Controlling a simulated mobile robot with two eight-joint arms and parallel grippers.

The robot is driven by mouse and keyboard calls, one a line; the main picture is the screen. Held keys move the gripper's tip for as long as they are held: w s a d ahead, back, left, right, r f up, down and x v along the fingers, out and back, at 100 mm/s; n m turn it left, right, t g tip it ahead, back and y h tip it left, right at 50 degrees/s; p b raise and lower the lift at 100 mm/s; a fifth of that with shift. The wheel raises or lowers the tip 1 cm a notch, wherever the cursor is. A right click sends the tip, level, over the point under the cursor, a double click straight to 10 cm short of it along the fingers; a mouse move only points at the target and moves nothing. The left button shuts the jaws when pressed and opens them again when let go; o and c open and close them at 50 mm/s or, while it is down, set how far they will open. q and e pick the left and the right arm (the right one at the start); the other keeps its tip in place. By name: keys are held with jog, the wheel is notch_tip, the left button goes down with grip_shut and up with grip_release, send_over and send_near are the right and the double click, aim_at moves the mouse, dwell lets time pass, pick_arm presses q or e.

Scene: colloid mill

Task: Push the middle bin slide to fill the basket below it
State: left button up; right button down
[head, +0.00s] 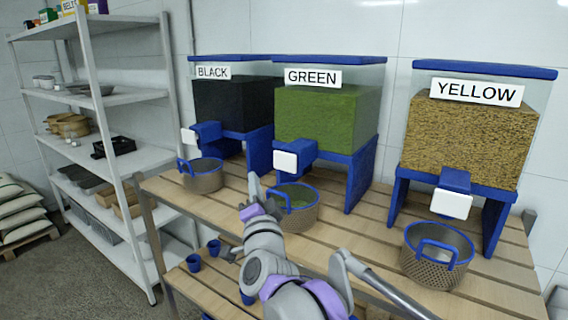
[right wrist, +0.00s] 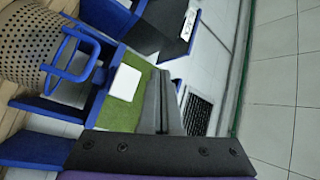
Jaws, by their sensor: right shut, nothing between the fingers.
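The middle bin (head: 325,120), labelled GREEN, holds green grains and stands on a blue stand. Its slide (head: 286,161) has a white front plate, which also shows in the right wrist view (right wrist: 125,82). The basket below it (head: 292,212) is mesh with a blue rim and handle; green shows inside, but I cannot tell how full it is. My right gripper (head: 254,186) is shut and empty, in front of the bin, left of the basket and lower left of the slide plate. Its closed fingers also show in the right wrist view (right wrist: 168,88), apart from the plate. My left gripper is out of view.
A BLACK bin (head: 228,103) with its basket (head: 202,177) stands left, and a YELLOW bin (head: 462,130) with its basket (head: 437,262) stands right. All share a slatted wooden table (head: 345,225). Metal shelving (head: 125,97) stands at the left. Blue cups (head: 194,262) sit on the lower shelf.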

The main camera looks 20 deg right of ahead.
aim_at(277, 157)
jog(key=shift+d, duration=0.15)
jog(key=w+d+p, duration=0.1)
jog(key=w+d, duration=0.4)
jog(key=d, duration=0.1)
jog(key=shift+w+d, duration=0.25)
jog(key=shift+d, duration=0.1)
jog(key=shift+p, duration=0.3)
dwell(1.8)
jog(key=shift+w+d+r, duration=0.1)
jog(key=shift+w+d, duration=0.05)
jog(key=shift+d, duration=0.15)
jog(key=shift+w, duration=0.15)
